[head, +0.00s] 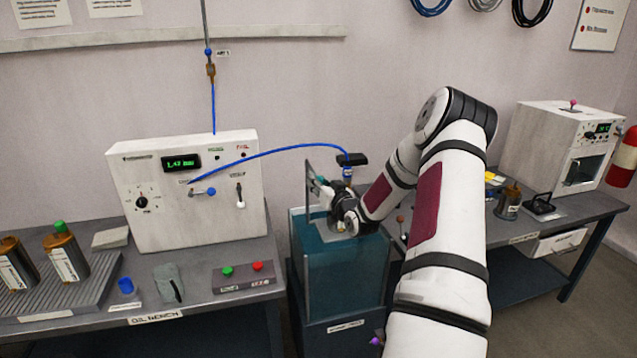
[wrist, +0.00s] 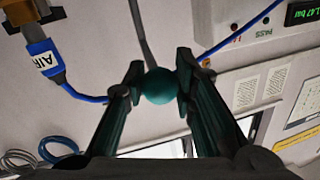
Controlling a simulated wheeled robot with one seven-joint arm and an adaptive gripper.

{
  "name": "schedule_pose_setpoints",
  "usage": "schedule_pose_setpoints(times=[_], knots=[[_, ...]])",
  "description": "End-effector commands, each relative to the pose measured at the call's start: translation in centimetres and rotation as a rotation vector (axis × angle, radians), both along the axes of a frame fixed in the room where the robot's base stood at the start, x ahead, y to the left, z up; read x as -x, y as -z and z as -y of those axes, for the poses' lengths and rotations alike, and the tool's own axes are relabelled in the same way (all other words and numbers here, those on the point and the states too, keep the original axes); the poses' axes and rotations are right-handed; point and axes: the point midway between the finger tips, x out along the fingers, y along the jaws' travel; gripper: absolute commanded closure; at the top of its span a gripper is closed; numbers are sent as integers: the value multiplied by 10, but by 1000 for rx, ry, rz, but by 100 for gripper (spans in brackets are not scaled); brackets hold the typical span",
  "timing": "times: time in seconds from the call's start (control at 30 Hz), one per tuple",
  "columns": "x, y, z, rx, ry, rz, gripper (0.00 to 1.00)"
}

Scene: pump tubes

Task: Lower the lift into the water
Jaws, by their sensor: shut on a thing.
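My gripper (wrist: 158,85) is shut on a round teal knob (wrist: 158,86) at the end of a grey rod (wrist: 143,35). In the head view my gripper (head: 328,192) is at the top of the glass water tank (head: 335,285), and the arm partly hides it. A thin upright part of the lift (head: 311,172) shows at the tank's left rim. A dark part with a blue-collared fitting (head: 347,173) stands above the tank; the blue tube (head: 290,149) runs to it. In the wrist view the tube has an AIR label (wrist: 45,59). The lift's lower part is hidden.
The white test box (head: 188,190) stands left of the tank on the oil bench, its display reading about 1.4 bar. A small panel with green and red buttons (head: 243,277) lies before it. Another bench (head: 530,235) with a white oven (head: 563,145) is at right.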

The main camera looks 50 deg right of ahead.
Motion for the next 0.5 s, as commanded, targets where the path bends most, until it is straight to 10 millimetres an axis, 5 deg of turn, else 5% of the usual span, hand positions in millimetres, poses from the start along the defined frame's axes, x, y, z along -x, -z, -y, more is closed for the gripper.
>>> schedule_pose_setpoints(times=[0.27,0.5], knots=[[-1,20,0,-3,0,-3,100],[-1,61,-1,-6,-1,-7,100]])
